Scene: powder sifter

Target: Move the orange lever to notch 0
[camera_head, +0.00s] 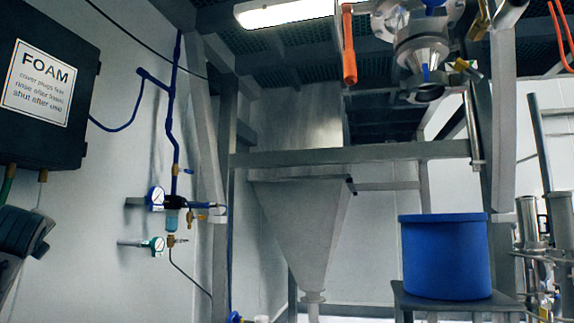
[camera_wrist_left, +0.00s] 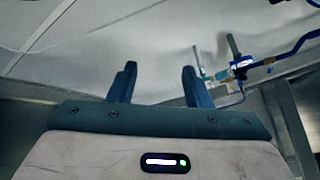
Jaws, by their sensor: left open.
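An orange lever (camera_head: 349,48) hangs down, close to vertical, at the top middle of the head view, left of a metal valve assembly (camera_head: 421,50). Its upper end meets the picture's top edge. I cannot make out any notch marks or numbers. My left gripper (camera_wrist_left: 159,68) is open and empty, with its two fingers apart in the left wrist view. The lever is not in that view. A dark part of my left arm shows at the left edge of the head view, far from the lever. My right gripper is not in view.
A blue tub (camera_head: 446,258) stands on a metal stand at right. A steel hopper (camera_head: 300,215) hangs under a horizontal beam (camera_head: 350,154). The left wall carries a black FOAM box (camera_head: 42,85) and blue piping with gauges (camera_head: 156,198). Orange tubing (camera_head: 561,35) shows at top right.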

